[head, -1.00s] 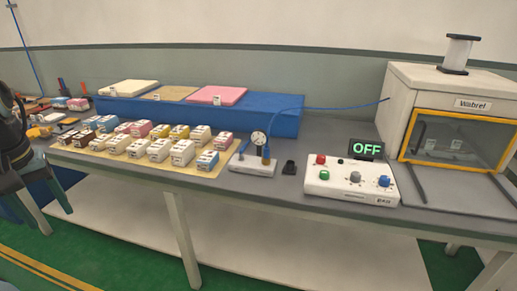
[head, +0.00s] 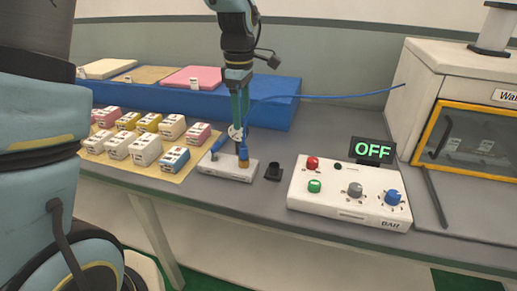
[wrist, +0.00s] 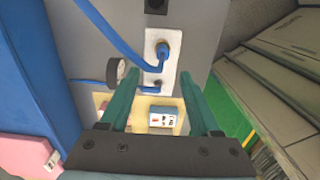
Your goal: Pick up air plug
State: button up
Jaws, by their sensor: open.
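The air plug, with a brass-coloured lower part in the head view (head: 243,158), stands at the right end of a small white base (head: 230,173) on the grey bench. A blue hose runs from its top. The plug also shows in the wrist view (wrist: 162,52). My gripper (head: 240,125) points down above the base, its teal fingers open and overlapping the plug's upper part and round gauge (head: 234,132) in the head view.
A black socket (head: 273,171) stands right of the base, then a white control box (head: 335,208) with an OFF display (head: 373,150). Small boxes (head: 147,150) sit left on a beige mat. A blue block (head: 285,105) lies behind.

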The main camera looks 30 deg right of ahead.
aim_at(243, 145)
notch_tip(243, 145, down, 5)
jog(key=shift+d+r+p, duration=0.1)
jog(key=shift+r+p, duration=0.05)
jog(key=shift+p, duration=0.4)
jog(key=f, duration=0.1)
jog(key=f+p, duration=0.1)
jog(key=f, duration=0.1)
jog(key=f+p, duration=0.1)
jog(key=shift+s+f, duration=0.2)
jog(key=shift+s, duration=0.15)
jog(key=shift+f+p, duration=0.3)
jog(key=shift+f, duration=0.4)
jog(key=shift+c, duration=0.3)
grip_shut()
